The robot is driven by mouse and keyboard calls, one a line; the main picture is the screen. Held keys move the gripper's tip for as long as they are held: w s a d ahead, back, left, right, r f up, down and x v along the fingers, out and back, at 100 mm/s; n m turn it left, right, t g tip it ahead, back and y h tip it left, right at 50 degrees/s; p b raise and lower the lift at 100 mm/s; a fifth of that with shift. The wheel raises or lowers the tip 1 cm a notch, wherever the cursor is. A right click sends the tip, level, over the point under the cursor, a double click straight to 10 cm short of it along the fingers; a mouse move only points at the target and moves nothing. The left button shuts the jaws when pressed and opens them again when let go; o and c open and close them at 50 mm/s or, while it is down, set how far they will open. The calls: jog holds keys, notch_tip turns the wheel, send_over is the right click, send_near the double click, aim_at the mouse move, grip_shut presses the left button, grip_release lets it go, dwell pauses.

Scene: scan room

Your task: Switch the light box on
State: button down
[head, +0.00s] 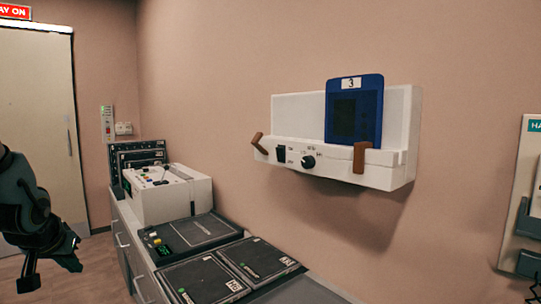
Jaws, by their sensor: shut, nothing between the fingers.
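The light box (296,110) is a white unit fixed to the wall in the head view, right of the middle. Its panel looks pale, with no clear glow. A dark rocker switch (281,153) and a round black knob (308,162) are on its front ledge. A blue plate marked 3 (356,112) stands against the panel and covers part of it. Two brown pieces stick up at the ledge's ends. My gripper (72,263) is at the far left, low, shut and empty, well away from the box. Its fingertips are small and dark here.
A counter (140,254) runs along the wall below and left of the box. It bears a white control console (166,193) and several dark flat cassettes (205,282). A door (38,120) is at the far left. A white wall rack (516,200) is at the right edge.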

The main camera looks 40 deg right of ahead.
jog(key=d+r+m+h+b, duration=0.1)
jog(key=d+r+m+h, duration=0.35)
jog(key=d, duration=0.75)
jog(key=d+r+m+h, duration=0.3)
jog(key=d+r+h, duration=0.25)
jog(key=d, duration=0.65)
jog(key=s+d+r+m+g+h, duration=0.5)
jog(key=s+d+r+g+h, duration=0.2)
jog(key=s, duration=0.4)
jog(key=shift+d+r+g, duration=0.65)
jog(key=shift+d+g, duration=0.05)
jog(key=shift+d, duration=0.35)
jog(key=shift+d, duration=0.1)
jog(key=p, duration=0.4)
send_near(279, 148)
jog(key=d+r, duration=0.1)
jog(key=d, duration=0.4)
jog(key=shift+s+d, duration=0.35)
jog(key=shift+d, duration=0.5)
jog(key=shift+r, duration=0.1)
